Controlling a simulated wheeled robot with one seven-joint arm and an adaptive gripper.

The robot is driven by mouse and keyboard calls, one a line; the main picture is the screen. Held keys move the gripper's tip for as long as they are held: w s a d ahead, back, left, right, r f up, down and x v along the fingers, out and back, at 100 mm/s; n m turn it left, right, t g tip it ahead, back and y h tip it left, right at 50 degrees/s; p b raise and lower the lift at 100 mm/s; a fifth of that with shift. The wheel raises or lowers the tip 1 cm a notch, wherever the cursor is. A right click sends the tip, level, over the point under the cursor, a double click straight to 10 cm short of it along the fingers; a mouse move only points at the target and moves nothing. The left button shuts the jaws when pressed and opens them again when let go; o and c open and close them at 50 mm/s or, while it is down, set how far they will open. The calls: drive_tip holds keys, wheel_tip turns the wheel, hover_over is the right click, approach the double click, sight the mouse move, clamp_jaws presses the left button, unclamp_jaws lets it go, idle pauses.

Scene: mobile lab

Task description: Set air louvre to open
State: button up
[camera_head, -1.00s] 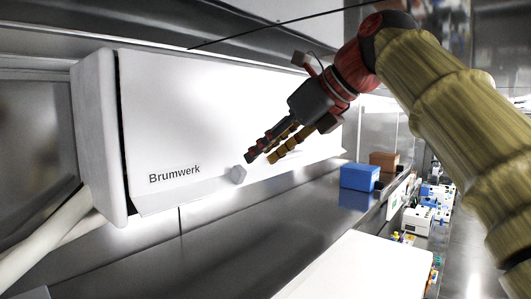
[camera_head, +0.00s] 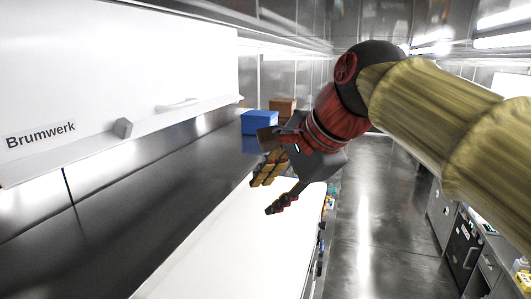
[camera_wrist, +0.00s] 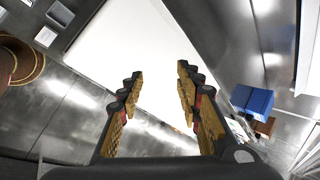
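The white wall unit marked Brumwerk (camera_head: 100,60) fills the upper left of the head view, cut off by the left edge. A narrow sloping flap, which looks like the air louvre (camera_head: 75,152), runs along its lower front edge. A small grey knob (camera_head: 123,128) sits at this lower edge, and a pale raised piece (camera_head: 177,104) lies to its right. My gripper (camera_head: 270,193) is open and empty, right of the unit and well apart from it, pointing down and left. The wrist view shows its spread fingers (camera_wrist: 160,84) with nothing between them; the unit is not recognisable there.
A white tabletop (camera_head: 225,240) lies below my gripper and also shows in the wrist view (camera_wrist: 130,40). A steel surface (camera_head: 110,215) runs below the unit. A blue box (camera_head: 259,122) and a brown box (camera_head: 284,105) stand farther back. Open floor (camera_head: 365,220) lies to the right.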

drive_tip(key=s+d+f+n+h, duration=0.2)
drive_tip(key=s+d+f+n, duration=0.3)
drive_tip(key=f, duration=0.5)
drive_tip(key=s+d+f+n+h, duration=0.1)
drive_tip(key=s+d+f+n, duration=0.2)
drive_tip(key=s+d+f, duration=0.55)
drive_tip(key=s+d+f+n+h, duration=0.2)
drive_tip(key=s+d+f+n, duration=0.25)
drive_tip(key=f, duration=0.65)
wheel_tip(320, 180, down, 34)
drive_tip(key=b, duration=3.5)
drive_tip(key=shift+w, duration=0.25)
